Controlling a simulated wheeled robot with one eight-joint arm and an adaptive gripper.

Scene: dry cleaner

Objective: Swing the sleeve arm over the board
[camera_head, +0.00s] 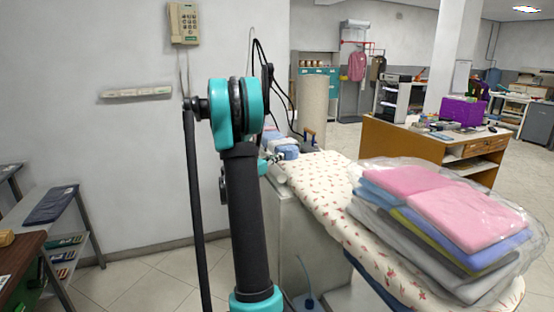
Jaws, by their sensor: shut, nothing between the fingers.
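The board (327,198) is a long ironing surface with a white cover in a small red floral print, running from the middle to the lower right. A beige padded upright form (313,105) stands at its far end; it may be the sleeve arm, but I cannot tell for sure. It is not over the board's length. My dark and teal arm rises in front of the board's left side and hides part of that end. I cannot make out my gripper's fingers; the arm's far end is hidden behind its own links.
A plastic-wrapped stack of folded clothes (450,205) covers the board's near right part. Blue and white items (285,148) lie by its far end, with black cables above. A wooden counter (425,145) stands behind at right. A dark table (20,260) is at lower left.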

